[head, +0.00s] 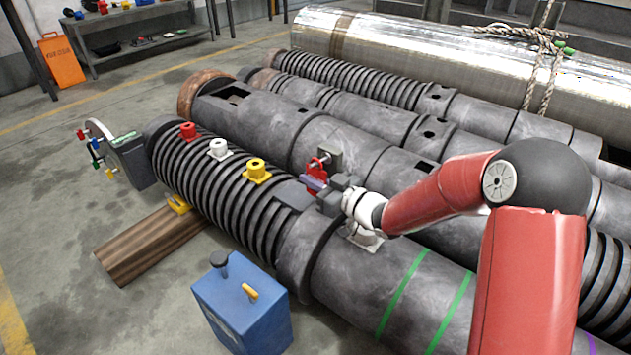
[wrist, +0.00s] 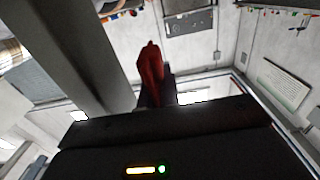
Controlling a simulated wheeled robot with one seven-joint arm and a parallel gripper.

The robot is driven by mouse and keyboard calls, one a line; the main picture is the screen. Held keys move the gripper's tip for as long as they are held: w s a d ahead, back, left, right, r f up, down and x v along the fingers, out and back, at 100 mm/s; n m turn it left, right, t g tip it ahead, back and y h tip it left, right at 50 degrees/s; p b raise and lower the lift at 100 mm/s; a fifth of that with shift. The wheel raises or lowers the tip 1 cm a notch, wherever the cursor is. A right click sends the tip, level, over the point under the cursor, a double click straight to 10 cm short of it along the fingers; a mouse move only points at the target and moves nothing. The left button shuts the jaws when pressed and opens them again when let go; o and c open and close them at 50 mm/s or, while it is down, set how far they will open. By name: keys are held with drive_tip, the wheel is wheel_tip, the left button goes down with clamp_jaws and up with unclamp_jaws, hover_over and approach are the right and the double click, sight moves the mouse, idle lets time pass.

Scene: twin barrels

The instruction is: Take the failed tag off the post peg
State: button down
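A red tag (head: 317,166) is at a small dark post block (head: 329,155) on the near barrel, beside a short pale peg. I cannot tell whether the tag is still around the peg. My gripper (head: 314,184) is at the tag's lower part, with purplish fingers reaching to it. In the wrist view the red tag (wrist: 150,66) stands up in front of the dark fingers, close to or between them. The fingers look near together, but their grip on the tag is hidden. A grey bar (wrist: 75,45) runs past on the left there.
Red (head: 188,131), white (head: 218,148) and yellow (head: 257,170) fittings stand on the ribbed barrel (head: 215,195). A blue box (head: 243,305) stands on the floor in front. More barrels lie close behind.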

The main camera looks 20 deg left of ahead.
drive_tip(key=shift+s+r, duration=0.1)
drive_tip(key=s+a+r+b, duration=0.1)
drive_tip(key=s+a+b, duration=0.2)
drive_tip(key=s, duration=0.6)
drive_tip(key=shift+s+a, duration=0.4)
drive_tip(key=shift+a, duration=0.15)
idle(0.7)
